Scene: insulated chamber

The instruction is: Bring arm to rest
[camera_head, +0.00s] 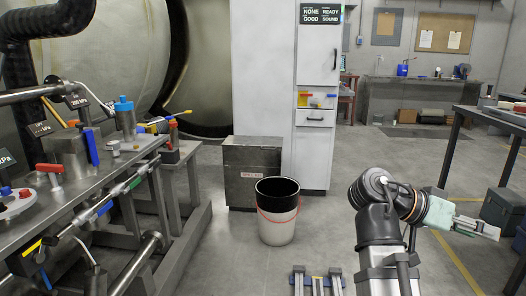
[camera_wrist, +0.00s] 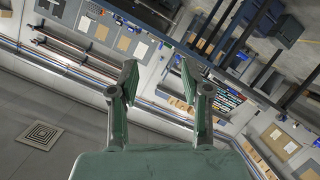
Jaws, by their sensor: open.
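My gripper (camera_wrist: 158,72) is open and empty in the wrist view, its two green fingers apart with nothing between them. In the head view my gripper (camera_head: 486,228) is at the end of my bent arm at the lower right. It points to the right, clear of the things around it, and its fingers are small there. The wrist view is tilted and looks across the room to a far wall with boards and shelves.
A valve bench (camera_head: 75,205) with pipes and coloured handles fills the left. A white bucket (camera_head: 277,228) stands on the floor before a grey box (camera_head: 250,172) and a white cabinet (camera_head: 262,85). A table (camera_head: 493,117) and dark cases (camera_head: 503,208) are at the right.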

